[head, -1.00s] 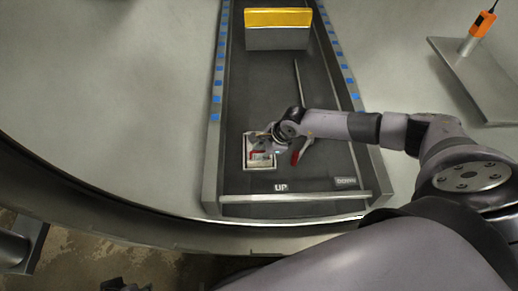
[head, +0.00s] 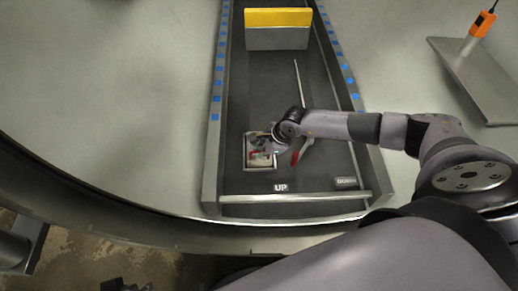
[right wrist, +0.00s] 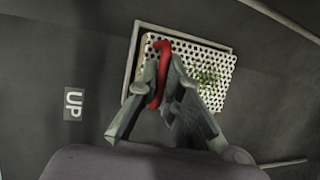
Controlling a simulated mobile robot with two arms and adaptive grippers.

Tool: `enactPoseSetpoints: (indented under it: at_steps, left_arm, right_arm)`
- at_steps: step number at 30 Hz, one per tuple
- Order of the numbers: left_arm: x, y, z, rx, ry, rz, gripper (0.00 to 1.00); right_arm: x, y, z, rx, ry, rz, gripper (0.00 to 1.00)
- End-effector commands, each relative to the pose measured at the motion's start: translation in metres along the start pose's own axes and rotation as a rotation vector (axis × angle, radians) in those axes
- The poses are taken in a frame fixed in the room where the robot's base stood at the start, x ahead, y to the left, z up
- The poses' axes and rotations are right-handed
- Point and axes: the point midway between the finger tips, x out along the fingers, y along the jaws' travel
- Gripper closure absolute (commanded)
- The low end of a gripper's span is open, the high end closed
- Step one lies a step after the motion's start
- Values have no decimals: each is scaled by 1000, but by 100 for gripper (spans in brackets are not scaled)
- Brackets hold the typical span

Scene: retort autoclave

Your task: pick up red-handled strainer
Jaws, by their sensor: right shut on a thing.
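The strainer is a pale perforated plate (right wrist: 188,62) with a red handle (right wrist: 160,70), seen in the right wrist view with green bits on it. It lies over a light-rimmed square container (right wrist: 132,62); I cannot tell whether it is clear of it. My right gripper (right wrist: 163,72) is shut on the red handle. In the head view, my right gripper (head: 272,143) is over the container (head: 247,165), hiding part of it, and red shows inside. At the bottom edge, a dark part that looks like my left gripper (head: 125,286) is too cut off to read.
The container stands in a long dark tray (head: 230,205) with metal rims and UP and DOWN labels. A red-and-white piece (head: 297,157) and a thin rod (head: 298,82) show to the right. A yellow-topped grey block (head: 278,38) stands at the far end.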

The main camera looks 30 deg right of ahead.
Motion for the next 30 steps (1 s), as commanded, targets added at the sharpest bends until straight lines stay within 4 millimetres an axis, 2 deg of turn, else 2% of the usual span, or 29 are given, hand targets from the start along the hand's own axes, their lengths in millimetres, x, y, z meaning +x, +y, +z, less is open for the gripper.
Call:
enactPoseSetpoints:
  at_steps: [8, 13, 17, 20, 24, 30]
  left_arm:
    - [0, 0, 0, 0, 0, 0, 60]
    - [0, 0, -2, 0, 5, 0, 60]
    - [19, 1, -1, 2, -8, 3, 60]
    - [35, 2, 2, 3, -20, 4, 60]
    - [64, 3, 9, 5, -36, 7, 60]
    - [95, 5, 21, 8, -51, 9, 60]
  right_arm:
    - [-1, -1, 1, 0, -1, -1, 100]
    - [-8, -3, 4, -1, -1, -2, 100]
    - [-23, -6, 10, -1, -3, -3, 100]
    - [-44, -12, 19, -2, -4, -5, 100]
    - [-83, -20, 35, -2, -5, -6, 100]
    - [-134, -30, 56, -3, -3, -5, 100]
